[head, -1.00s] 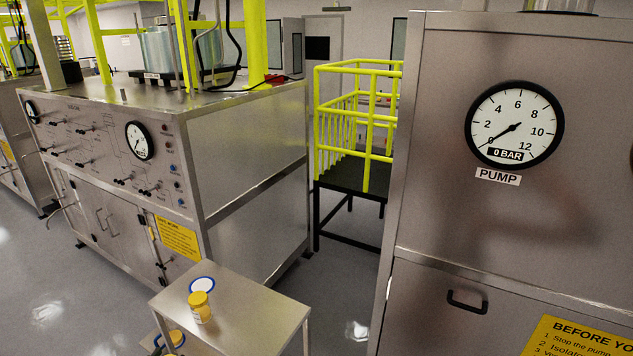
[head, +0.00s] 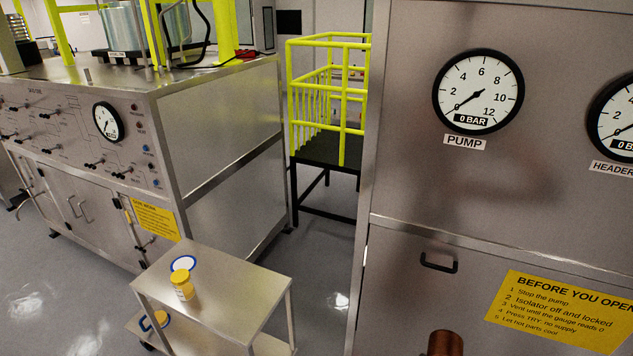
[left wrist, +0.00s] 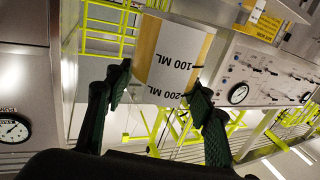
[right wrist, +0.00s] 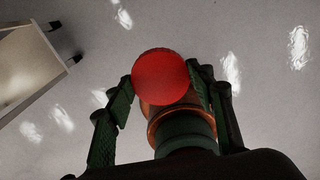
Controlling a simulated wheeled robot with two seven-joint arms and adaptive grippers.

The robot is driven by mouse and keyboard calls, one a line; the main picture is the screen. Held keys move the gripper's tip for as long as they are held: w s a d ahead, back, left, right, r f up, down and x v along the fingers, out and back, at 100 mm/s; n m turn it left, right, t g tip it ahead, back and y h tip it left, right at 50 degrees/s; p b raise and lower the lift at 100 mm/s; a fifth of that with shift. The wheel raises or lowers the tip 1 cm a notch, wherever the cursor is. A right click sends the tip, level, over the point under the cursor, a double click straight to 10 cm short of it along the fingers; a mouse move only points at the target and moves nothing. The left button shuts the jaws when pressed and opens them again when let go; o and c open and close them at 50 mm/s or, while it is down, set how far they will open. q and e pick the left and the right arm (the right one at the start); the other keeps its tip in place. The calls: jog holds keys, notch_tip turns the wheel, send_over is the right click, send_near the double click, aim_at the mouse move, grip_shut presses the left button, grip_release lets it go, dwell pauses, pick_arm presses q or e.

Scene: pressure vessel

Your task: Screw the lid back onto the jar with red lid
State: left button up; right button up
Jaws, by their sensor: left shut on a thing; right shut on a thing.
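In the left wrist view my left gripper (left wrist: 160,90) is shut on a jar (left wrist: 172,55). The jar has a white label with 100 ML and 200 ML marks and yellowish sides. No red lid shows on it. In the right wrist view my right gripper (right wrist: 160,83) is shut on the round red lid (right wrist: 160,76), whose flat face shows.
A steel cabinet with a PUMP gauge (head: 478,92) fills the right. Open floor (head: 305,290) lies between.

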pick_arm(q)
jog(key=s+d, duration=0.2)
jog(key=d, duration=0.5)
jog(key=shift+y, duration=0.3)
jog(key=shift+f, duration=0.15)
jog(key=shift+s, duration=0.1)
pick_arm(e)
jog(key=w+a+r+m, duration=0.1)
jog(key=a+r+m, duration=0.2)
jog(key=r+m, duration=0.6)
jog(key=w+a+r+m, duration=0.1)
jog(key=a+r+m, duration=0.2)
jog(key=r+m, duration=0.6)
jog(key=shift+w+a+r+m, duration=0.25)
jog(key=shift+a+r+m, duration=0.1)
jog(key=shift+m, duration=5.65)
